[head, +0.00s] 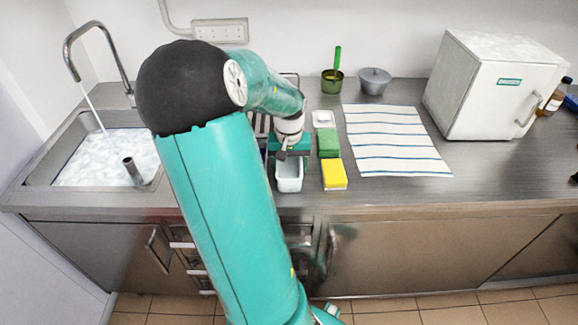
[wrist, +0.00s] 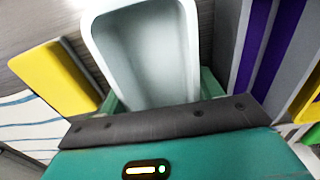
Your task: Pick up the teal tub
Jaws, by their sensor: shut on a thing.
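The teal tub (head: 289,176) is a small, pale, open rectangular container on the steel counter, just left of the yellow sponge. In the wrist view the tub (wrist: 148,50) fills the upper middle, and its inside looks empty. My gripper (head: 288,157) reaches down over the tub's far end. In the wrist view my gripper (wrist: 160,100) has a green finger on each side of the tub and is shut on it. I cannot tell whether the tub's base touches the counter.
Close on the right are a yellow sponge (head: 334,174), a green block (head: 328,143) and a white dish (head: 323,118). A striped cloth (head: 395,140) lies beyond them. A sink (head: 90,160) with running water is left.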

